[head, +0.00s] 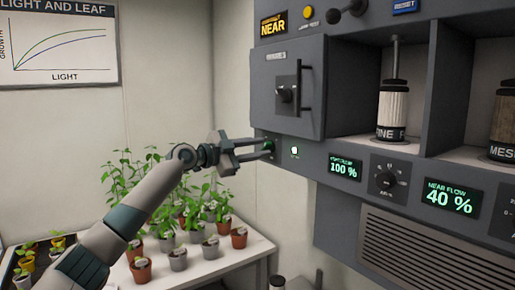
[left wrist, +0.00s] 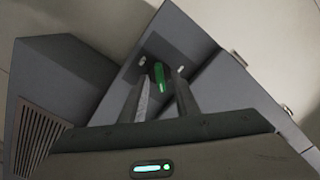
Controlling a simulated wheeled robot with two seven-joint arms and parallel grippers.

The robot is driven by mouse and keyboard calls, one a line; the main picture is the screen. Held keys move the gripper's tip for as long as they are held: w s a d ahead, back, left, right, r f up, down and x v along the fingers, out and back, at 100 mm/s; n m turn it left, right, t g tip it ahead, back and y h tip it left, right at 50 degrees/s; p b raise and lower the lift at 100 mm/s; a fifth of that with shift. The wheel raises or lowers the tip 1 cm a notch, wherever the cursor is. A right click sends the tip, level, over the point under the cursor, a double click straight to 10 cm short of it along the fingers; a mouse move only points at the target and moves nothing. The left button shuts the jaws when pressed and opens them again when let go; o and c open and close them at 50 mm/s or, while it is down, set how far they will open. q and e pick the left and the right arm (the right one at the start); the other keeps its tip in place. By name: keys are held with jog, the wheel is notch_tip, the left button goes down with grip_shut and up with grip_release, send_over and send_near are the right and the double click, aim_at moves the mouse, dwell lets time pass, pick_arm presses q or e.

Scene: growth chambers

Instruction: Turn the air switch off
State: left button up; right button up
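The air switch, a small green-lit switch (head: 271,145), sits at the left end of the grey panel's lower strip in the head view. It also shows as a green upright piece in the left wrist view (left wrist: 159,76). My left gripper (head: 262,149) reaches in from the left, right at the switch. In the left wrist view its two fingers (left wrist: 162,88) stand apart, one on each side of the green switch. I cannot tell whether either finger touches it. The gripper holds nothing. My right gripper is not in view.
A white lit indicator (head: 294,150) is just right of the switch. Further right are a 100 % display (head: 345,168), a dial (head: 388,181) and a 40 % display (head: 450,197). A closed door with a handle (head: 287,92) is above. Potted plants stand on a white table (head: 213,262) below my arm.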

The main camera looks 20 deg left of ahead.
pick_arm(q)
grip_shut()
jog(key=shift+n, duration=1.5)
jog(key=n, duration=0.4)
jog(key=n+p, duration=0.1)
jog(key=n, duration=0.4)
jog(key=shift+a+r+n, duration=0.1)
jog(key=shift+n, duration=0.3)
jog(key=n+p, duration=0.1)
jog(key=n, duration=0.4)
